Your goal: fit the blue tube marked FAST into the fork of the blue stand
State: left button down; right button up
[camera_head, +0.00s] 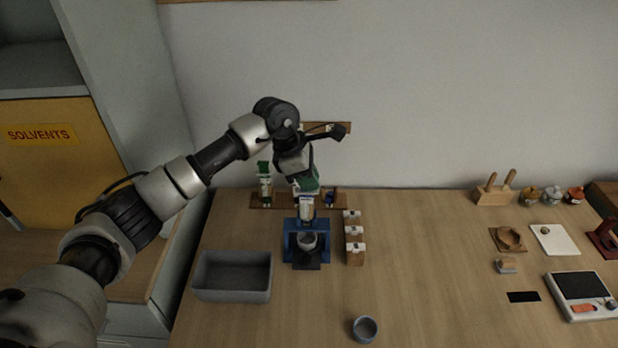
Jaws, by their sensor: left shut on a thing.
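The blue stand (291,246) stands near the back of the table, with a grey cup (307,240) on its dark base. My left gripper (304,190) is above the stand, shut on a tube with a white label and some blue (306,208). The tube hangs roughly upright at the top of the stand, above the cup. Its marking is too small to read, and I cannot tell whether it touches the fork. The gripper hides the tube's upper part. My right gripper is out of view.
A wooden rack (256,201) behind holds a green-capped tube (264,183) and a small blue item (329,198). A grey bowl (364,329) is in front.

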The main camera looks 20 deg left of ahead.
pick_arm(q)
jog(key=shift+f+b, duration=0.2)
jog(key=shift+b, duration=0.1)
dwell(0.4)
jog(key=c, duration=1)
grip_release()
jog(key=p+v, duration=0.5)
jog(key=v, duration=0.8)
jog(key=shift+p, duration=0.35)
